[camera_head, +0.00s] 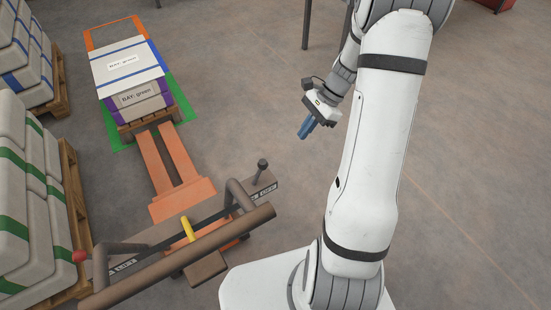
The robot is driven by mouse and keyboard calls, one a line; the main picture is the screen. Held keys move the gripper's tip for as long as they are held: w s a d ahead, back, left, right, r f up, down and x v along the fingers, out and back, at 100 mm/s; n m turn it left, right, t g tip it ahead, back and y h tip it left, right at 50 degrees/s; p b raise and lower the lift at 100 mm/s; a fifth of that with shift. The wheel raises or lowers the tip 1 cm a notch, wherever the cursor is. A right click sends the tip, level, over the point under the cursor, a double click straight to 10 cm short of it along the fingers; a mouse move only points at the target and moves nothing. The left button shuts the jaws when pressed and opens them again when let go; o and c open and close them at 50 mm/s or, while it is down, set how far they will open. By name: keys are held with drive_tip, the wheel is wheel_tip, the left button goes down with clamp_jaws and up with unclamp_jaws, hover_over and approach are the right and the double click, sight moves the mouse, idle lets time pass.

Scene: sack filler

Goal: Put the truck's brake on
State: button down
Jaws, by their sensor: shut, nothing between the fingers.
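The orange pallet truck (178,168) stands left of centre, its forks reaching to a loaded pallet. Its brown handle bar (230,238) crosses the lower left in front. A lever with a black knob (263,165) stands up at the right end of the console. A red knob (79,256) is at the left end, and a yellow lever (187,228) is in the middle. My gripper (304,131) is shut and empty, in the air right of and beyond the black knob, apart from the truck.
The pallet (153,119) carries sacks marked "BAY: green" on a green floor patch (187,107). Stacks of green-striped sacks (35,205) and blue-striped sacks (30,60) stand on pallets at the left. The floor between forks and my arm is clear.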

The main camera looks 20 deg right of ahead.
drive_tip(key=f, duration=0.1)
drive_tip(key=b, duration=0.1)
approach(259, 173)
drive_tip(key=shift+w+d+f, duration=0.1)
drive_tip(key=shift+f, duration=1.1)
drive_tip(key=shift+w+d+f, duration=0.1)
drive_tip(key=shift+f, duration=1.05)
drive_tip(key=shift+d+r, duration=0.1)
drive_tip(key=shift+r, duration=0.05)
